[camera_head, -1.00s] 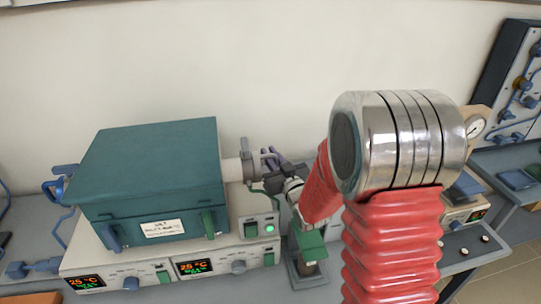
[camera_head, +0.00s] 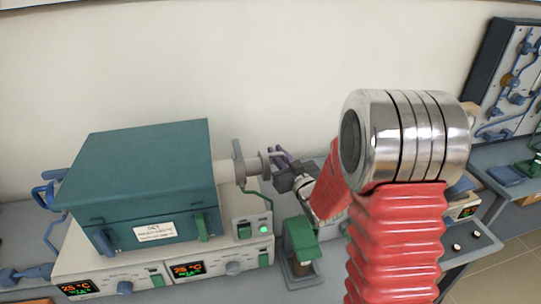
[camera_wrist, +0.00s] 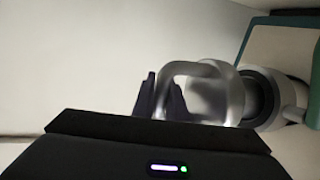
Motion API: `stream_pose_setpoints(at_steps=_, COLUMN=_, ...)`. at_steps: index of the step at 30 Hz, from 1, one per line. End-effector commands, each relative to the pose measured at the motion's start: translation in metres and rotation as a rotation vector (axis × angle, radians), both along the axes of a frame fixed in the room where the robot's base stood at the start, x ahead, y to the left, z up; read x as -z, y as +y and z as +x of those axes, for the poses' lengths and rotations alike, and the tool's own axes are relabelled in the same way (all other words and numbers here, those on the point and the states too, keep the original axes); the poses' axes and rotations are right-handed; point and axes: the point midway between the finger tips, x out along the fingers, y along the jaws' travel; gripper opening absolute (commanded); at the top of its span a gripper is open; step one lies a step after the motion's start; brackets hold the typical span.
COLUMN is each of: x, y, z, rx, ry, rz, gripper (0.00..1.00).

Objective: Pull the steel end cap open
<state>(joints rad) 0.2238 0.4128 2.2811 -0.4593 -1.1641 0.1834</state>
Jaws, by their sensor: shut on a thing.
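The steel end cap (camera_head: 266,164) is at the right end of the pale tube (camera_head: 223,172) that sticks out of the teal furnace. In the wrist view the round cap (camera_wrist: 222,95) has a looped handle (camera_wrist: 190,68). A dark ring (camera_wrist: 262,98) shows beside it on the tube side. The cap looks tilted against the tube end, but I cannot tell how wide any gap is. My gripper (camera_head: 277,155) is shut on the cap's handle. Its dark fingers (camera_wrist: 162,95) sit inside the loop's outline in the wrist view, and the exact contact is partly hidden.
The teal furnace (camera_head: 140,180) stands on a white control unit (camera_head: 165,270) with lit displays. A green-topped stand (camera_head: 300,240) is just below my wrist. Other bench equipment (camera_head: 510,95) is at the right. The wall behind is bare.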

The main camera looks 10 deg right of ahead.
Motion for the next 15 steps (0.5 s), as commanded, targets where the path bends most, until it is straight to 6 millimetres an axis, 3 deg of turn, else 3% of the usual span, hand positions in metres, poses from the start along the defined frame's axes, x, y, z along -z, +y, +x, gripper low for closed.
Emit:
stream_pose_setpoints(at_steps=7, x=-0.0007, y=-0.0011, z=0.0002, rx=0.001, ry=-0.001, rz=0.0, gripper=0.0)
stream_pose_setpoints(at_steps=8, x=-0.0007, y=-0.0011, z=0.0002, rx=0.001, ry=-0.001, rz=0.0, gripper=0.14)
stream_pose_setpoints(at_steps=15, x=-0.0004, y=-0.0009, z=0.0002, rx=0.001, ry=-0.001, rz=0.0, gripper=0.3)
